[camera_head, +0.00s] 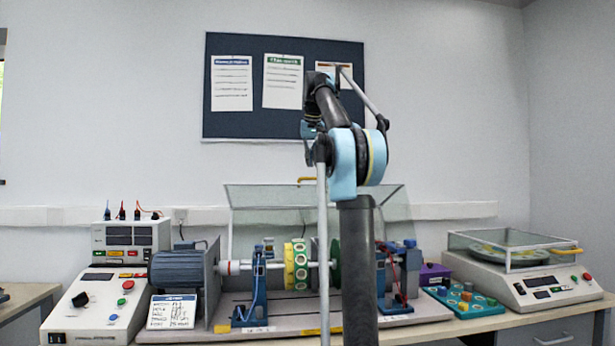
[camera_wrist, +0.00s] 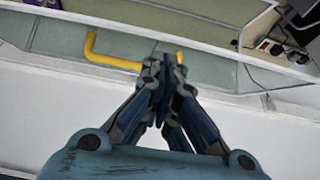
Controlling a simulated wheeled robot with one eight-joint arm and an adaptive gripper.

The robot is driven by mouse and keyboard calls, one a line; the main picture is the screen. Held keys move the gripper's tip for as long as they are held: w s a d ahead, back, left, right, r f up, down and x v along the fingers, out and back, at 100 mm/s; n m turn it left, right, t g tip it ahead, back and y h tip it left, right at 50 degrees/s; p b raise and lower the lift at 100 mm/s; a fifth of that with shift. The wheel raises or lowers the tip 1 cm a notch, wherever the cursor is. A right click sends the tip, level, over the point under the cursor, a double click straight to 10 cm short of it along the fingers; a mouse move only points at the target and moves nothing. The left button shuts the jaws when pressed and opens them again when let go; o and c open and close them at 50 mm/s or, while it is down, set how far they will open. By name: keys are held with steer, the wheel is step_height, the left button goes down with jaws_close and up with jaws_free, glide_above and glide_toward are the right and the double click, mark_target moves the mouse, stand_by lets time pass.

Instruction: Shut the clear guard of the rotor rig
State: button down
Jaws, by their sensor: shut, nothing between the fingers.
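The clear guard (camera_head: 262,203) of the rotor rig stands raised at the back of the rig in the head view, its top edge high above the shaft. Its yellow handle (camera_head: 306,180) is at that top edge, partly behind my arm. In the wrist view the yellow handle (camera_wrist: 112,57) crosses behind my fingers, with the clear panel (camera_wrist: 210,73) around it. My gripper (camera_wrist: 160,82) is shut and empty, its tips overlapping the handle in the picture; I cannot tell if they touch. In the head view my arm hides the gripper's fingers.
On the rig are a motor (camera_head: 178,268), a yellow disc (camera_head: 296,265) and blue bearing stands (camera_head: 258,290). A control console (camera_head: 105,300) stands left. A balance with a clear cover (camera_head: 525,275) and a teal parts tray (camera_head: 462,300) stand right. The wall is close behind.

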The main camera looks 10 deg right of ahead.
steer(key=w+r, duration=0.4)
steer(key=w, duration=0.3)
steer(key=shift+t, duration=0.5)
steer(key=shift+s+d+f+x, duration=0.15)
steer(key=shift+s+x, duration=0.1)
steer(key=shift+x, duration=1.25)
steer(key=shift+s+f+x, duration=0.1)
steer(key=shift+s+x, duration=0.15)
steer(key=shift+x, duration=1.25)
steer(key=shift+s+d+f+x, duration=0.15)
steer(key=shift+s+x, duration=0.1)
steer(key=shift+x, duration=1.25)
steer(key=shift+d, duration=0.1)
